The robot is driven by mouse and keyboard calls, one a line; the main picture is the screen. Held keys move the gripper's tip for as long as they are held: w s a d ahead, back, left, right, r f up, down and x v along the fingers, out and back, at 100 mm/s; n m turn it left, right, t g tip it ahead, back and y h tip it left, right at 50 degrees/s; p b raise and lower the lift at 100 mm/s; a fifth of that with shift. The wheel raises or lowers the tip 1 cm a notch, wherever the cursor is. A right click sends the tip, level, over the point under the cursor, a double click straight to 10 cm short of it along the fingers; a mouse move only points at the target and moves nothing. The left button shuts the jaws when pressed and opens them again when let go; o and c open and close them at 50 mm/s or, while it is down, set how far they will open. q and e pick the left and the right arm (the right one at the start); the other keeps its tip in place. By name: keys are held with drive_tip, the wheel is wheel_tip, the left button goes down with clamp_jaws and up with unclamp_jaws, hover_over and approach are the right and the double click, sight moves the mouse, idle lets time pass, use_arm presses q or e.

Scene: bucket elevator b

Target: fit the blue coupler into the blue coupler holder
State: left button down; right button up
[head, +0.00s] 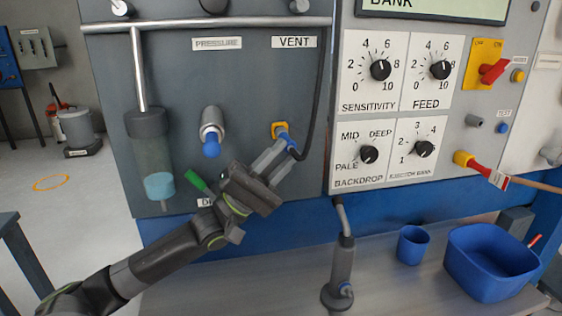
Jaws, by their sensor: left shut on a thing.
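The blue coupler (286,142) is on the end of a black hose and sits at a yellow fitting (279,129) under the VENT label. My left gripper (283,153) is shut on the coupler, reaching up to it from the lower left. The fingers partly cover the coupler. I cannot tell whether its nose is seated in the yellow fitting or just in front of it. I cannot tell for certain which part is the blue coupler holder. My right gripper is not in view.
A silver fitting with a blue end (211,143) sticks out left of my gripper. A green handle (196,181) and a clear cylinder (153,165) are further left. The black hose (319,95) hangs at right. A blue cup (413,246) and blue bin (488,270) stand on the bench.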

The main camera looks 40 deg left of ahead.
use_arm(q)
drive_tip(key=c, duration=1.1)
unclamp_jaws()
drive_tip(key=shift+c, duration=0.2)
